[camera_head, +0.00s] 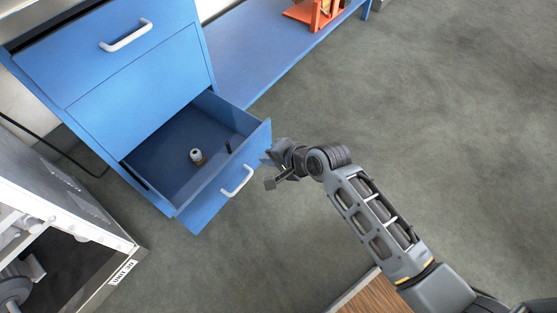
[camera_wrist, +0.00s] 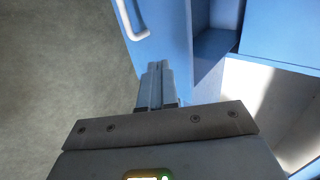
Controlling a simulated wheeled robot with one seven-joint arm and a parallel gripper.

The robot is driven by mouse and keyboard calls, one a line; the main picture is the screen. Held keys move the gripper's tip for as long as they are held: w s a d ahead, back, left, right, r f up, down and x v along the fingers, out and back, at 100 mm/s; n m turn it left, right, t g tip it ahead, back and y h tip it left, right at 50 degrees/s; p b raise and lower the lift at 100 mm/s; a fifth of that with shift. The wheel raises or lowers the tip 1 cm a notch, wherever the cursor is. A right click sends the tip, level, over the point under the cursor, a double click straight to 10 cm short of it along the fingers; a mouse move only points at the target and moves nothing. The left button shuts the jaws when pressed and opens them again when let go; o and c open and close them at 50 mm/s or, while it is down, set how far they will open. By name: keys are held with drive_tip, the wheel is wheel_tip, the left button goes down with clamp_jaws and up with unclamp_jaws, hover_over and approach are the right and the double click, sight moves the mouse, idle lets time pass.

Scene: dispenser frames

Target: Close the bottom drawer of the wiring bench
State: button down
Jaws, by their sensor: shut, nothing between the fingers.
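The blue bottom drawer (camera_head: 205,207) of the wiring bench (camera_head: 140,95) is pulled out, and its open inside shows. A white handle (camera_head: 237,181) is on its front; the handle also shows at the top of the wrist view (camera_wrist: 133,22). My gripper (camera_head: 268,170) is shut and empty, close to the right end of the drawer front in the head view. In the wrist view my shut fingers (camera_wrist: 154,75) point at the drawer front (camera_wrist: 165,40). I cannot tell whether they touch it.
A small metal part (camera_head: 197,155) and a dark upright piece (camera_head: 228,146) are inside the drawer. The upper drawer with a white handle (camera_head: 126,36) is closed. A metal-framed unit (camera_head: 75,215) stands at left. An orange object (camera_head: 314,13) sits on a blue shelf (camera_head: 270,50). Grey floor at right is clear.

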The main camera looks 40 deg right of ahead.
sight(244, 149)
drive_tip(key=w, duration=0.1)
drive_tip(key=w+a+f+b, duration=0.1)
drive_tip(key=w, duration=0.1)
drive_tip(key=w+f, duration=0.1)
drive_tip(key=shift+w+a, duration=0.3)
drive_tip(key=shift+w+a+r+b, duration=0.15)
drive_tip(key=shift+w+b, duration=0.15)
drive_tip(key=shift+w, duration=0.15)
drive_tip(key=shift+w+a, duration=0.2)
drive_tip(key=shift+w, duration=0.35)
drive_tip(key=w+a+b, duration=0.3)
drive_tip(key=w, duration=0.8)
drive_tip(key=w+a+b, duration=0.4)
drive_tip(key=w, duration=0.7)
drive_tip(key=shift+r, duration=0.2)
drive_tip(key=shift+a, duration=0.1)
drive_tip(key=shift+r, duration=0.1)
